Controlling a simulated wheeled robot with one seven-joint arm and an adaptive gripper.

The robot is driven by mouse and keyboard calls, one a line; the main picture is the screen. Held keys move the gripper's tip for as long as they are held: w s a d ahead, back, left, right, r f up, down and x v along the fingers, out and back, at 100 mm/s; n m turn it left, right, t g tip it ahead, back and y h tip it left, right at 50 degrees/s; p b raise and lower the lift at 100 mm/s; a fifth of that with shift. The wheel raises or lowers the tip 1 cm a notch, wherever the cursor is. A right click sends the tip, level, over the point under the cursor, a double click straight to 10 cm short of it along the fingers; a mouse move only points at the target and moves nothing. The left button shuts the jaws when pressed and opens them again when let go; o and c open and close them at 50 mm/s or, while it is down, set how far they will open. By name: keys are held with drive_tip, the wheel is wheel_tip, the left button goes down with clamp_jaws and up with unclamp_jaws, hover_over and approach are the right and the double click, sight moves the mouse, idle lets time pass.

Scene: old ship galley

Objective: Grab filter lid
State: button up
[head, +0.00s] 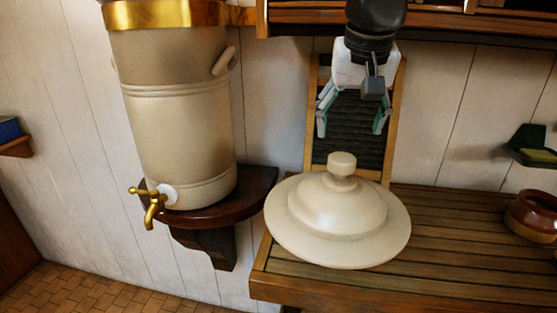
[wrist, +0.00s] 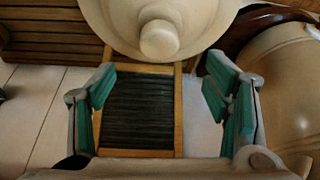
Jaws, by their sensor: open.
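The filter lid (head: 337,229) is a wide cream disc with a raised dome and a round knob (head: 342,165) on top. It rests on the slatted wooden counter, its left side overhanging the counter's edge. My gripper (head: 350,128) is open and empty, above and behind the knob in the head view. In the wrist view the lid (wrist: 205,20) and its knob (wrist: 160,40) show at the top, beyond the space between my open fingers (wrist: 165,100). The fingers do not touch the lid. The cream filter body (head: 180,120) with a brass tap stands left of the lid.
A dark wooden bracket shelf (head: 250,195) holds the filter. A wood-framed washboard (head: 398,120) leans on the wall behind my gripper. A brown pot (head: 533,213) stands at the right; the slatted counter (head: 450,230) between is clear. A wooden shelf (head: 480,22) hangs above.

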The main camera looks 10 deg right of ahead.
sight(343, 158)
drive_tip(key=x, duration=0.6)
drive_tip(key=shift+f, duration=0.15)
drive_tip(key=shift+s+p+x, duration=0.2)
drive_tip(key=shift+p+x, duration=0.45)
drive_tip(key=shift+x, duration=2)
drive_tip(key=shift+f, duration=0.1)
clamp_jaws()
drive_tip(key=shift+w, duration=0.1)
